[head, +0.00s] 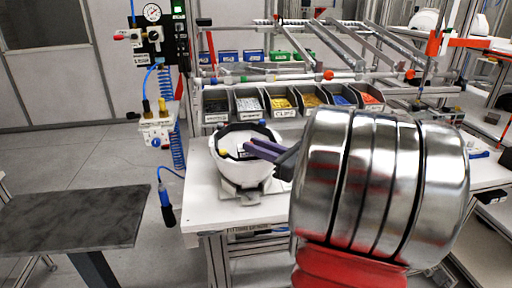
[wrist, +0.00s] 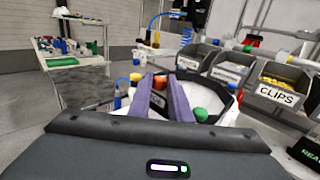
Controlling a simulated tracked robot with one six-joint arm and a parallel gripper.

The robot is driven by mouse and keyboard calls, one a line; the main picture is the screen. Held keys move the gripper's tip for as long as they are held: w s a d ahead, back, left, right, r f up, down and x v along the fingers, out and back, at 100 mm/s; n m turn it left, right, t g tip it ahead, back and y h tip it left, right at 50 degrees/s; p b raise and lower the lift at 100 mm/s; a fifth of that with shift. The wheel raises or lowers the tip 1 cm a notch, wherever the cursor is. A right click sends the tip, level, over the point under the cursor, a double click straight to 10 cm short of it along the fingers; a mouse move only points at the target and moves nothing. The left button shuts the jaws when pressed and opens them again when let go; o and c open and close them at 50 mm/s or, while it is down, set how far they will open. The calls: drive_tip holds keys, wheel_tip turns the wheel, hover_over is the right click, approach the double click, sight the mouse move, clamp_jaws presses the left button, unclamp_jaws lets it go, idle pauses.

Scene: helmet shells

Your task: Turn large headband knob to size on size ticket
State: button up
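The white helmet shell (head: 246,176) sits open side up in a grey holder (head: 243,196) on the white bench. It also shows in the wrist view (wrist: 229,112), behind my fingers. My gripper (head: 254,148) reaches in from the right, its purple fingertips over the shell's opening. In the wrist view my gripper (wrist: 161,79) has its two fingers apart, with a dark lettered piece visible between them. I cannot make out the headband knob or the size ticket for certain.
A row of labelled bins, one the CLIPS bin (head: 284,104), stands behind the shell. A blue-handled tool (head: 166,205) hangs at the bench's left edge. A dark table (head: 75,217) stands at left. Bare bench top (head: 202,190) shows left of the holder.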

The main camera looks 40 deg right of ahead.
clamp_jaws()
drive_tip(key=shift+a+m+h, duration=0.1)
drive_tip(key=shift+m+h, duration=0.2)
drive_tip(key=shift+h, duration=0.2)
drive_tip(key=shift+a+r+m+h, duration=0.1)
drive_tip(key=shift+a+m+h, duration=0.1)
drive_tip(key=shift+m+h, duration=0.55)
drive_tip(key=shift+a+m+h, duration=0.15)
drive_tip(key=shift+m+h, duration=0.3)
drive_tip(key=shift+h, duration=0.6)
drive_tip(key=shift+w+a+m+h, duration=0.1)
drive_tip(key=shift+a+m+h, duration=0.1)
drive_tip(key=shift+m+h, duration=1.1)
drive_tip(key=shift+g+h, duration=0.4)
drive_tip(key=shift+h, duration=0.3)
drive_tip(key=o, duration=0.5)
unclamp_jaws()
